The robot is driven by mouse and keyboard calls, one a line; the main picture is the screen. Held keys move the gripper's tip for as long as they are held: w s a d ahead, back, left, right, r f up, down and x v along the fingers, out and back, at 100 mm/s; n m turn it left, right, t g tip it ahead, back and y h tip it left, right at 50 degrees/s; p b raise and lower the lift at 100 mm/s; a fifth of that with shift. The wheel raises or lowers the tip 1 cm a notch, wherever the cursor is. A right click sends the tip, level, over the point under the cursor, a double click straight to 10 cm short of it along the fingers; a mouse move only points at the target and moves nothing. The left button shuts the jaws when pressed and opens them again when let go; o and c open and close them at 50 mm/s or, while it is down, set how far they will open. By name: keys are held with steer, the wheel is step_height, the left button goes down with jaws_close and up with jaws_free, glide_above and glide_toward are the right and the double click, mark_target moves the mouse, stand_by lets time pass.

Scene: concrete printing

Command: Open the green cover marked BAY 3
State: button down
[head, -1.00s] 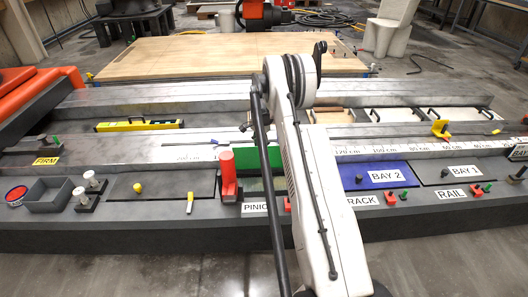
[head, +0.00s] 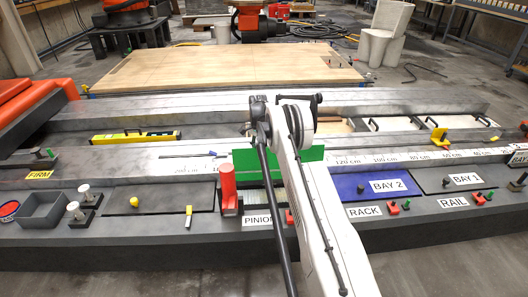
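The green cover (head: 250,165) stands raised and steeply tilted behind its bay, left of the blue BAY 2 cover (head: 350,188). My arm crosses in front of its middle; part of the green shows on either side. I see no BAY 3 marking on it from here. Below it, a pale opening (head: 252,197) shows between the red post and my arm. My gripper is not visible; my arm hides whatever is behind it, so I cannot tell whether it touches the cover.
A red post (head: 228,189) stands just left of the bay. A dark BAY 1 cover (head: 440,178) lies farther right. The PINION (head: 259,220), RACK (head: 366,211) and RAIL (head: 454,201) labels line the front ledge. A yellow level (head: 135,136) lies at the back left.

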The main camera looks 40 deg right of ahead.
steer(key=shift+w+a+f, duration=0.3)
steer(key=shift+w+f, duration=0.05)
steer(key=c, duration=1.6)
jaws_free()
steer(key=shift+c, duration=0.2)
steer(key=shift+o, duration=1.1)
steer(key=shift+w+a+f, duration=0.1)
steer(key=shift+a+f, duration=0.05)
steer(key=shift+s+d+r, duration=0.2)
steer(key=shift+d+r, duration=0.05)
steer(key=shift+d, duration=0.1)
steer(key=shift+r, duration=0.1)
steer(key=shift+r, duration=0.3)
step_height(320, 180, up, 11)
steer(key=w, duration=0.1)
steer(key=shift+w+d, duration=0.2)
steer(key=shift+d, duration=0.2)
